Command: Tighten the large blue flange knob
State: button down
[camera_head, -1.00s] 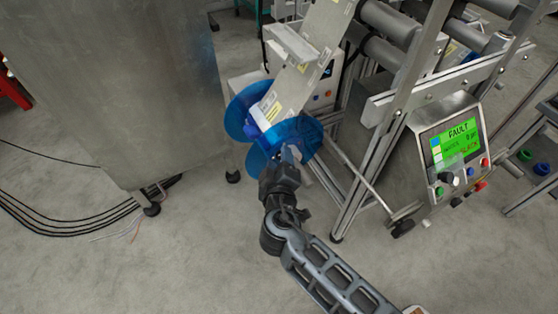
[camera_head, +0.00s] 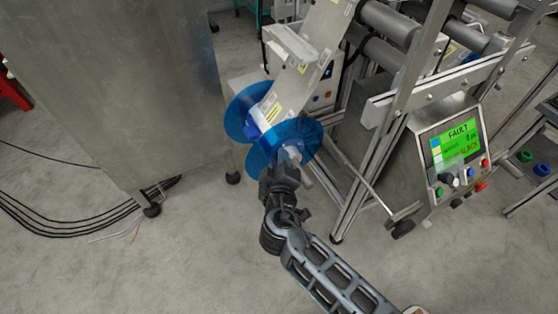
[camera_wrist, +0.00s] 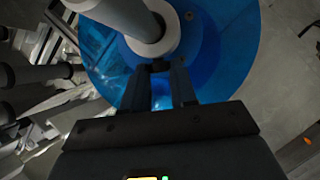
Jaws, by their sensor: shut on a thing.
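The blue film reel flange (camera_head: 288,137) is a translucent disc at the end of a spindle, with a second blue disc (camera_head: 238,117) behind it on the left. In the wrist view the flange (camera_wrist: 105,65) fills the upper middle. A darker blue round part (camera_wrist: 205,55), seemingly the flange knob, surrounds a thick grey shaft (camera_wrist: 130,18). My gripper (camera_head: 290,156) is at the near face of the flange. In the wrist view my gripper's fingertips (camera_wrist: 160,80) reach the hub just below the shaft and close on a small dark part there, apparently of the knob. The exact contact is mostly hidden.
A pale film web (camera_head: 310,55) runs up from the reel. A control panel (camera_head: 455,150) at right shows a green FAULT screen. The metal machine frame (camera_head: 375,150) stands close right; a large grey cabinet (camera_head: 125,80) stands left. The floor in front is clear.

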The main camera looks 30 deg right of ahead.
jog(key=m+h+b, duration=0.1)
jog(key=b, duration=0.3)
jog(key=shift+a+f+b, duration=0.1)
jog(key=shift+f+b, duration=0.2)
jog(key=shift+f, duration=0.05)
jog(key=shift+r+b, duration=0.15)
jog(key=shift+b, duration=0.15)
jog(key=shift+r, duration=0.1)
jog(key=c, duration=0.9)
grip_release()
jog(key=shift+p+v, duration=0.6)
jog(key=shift+v, duration=3.3)
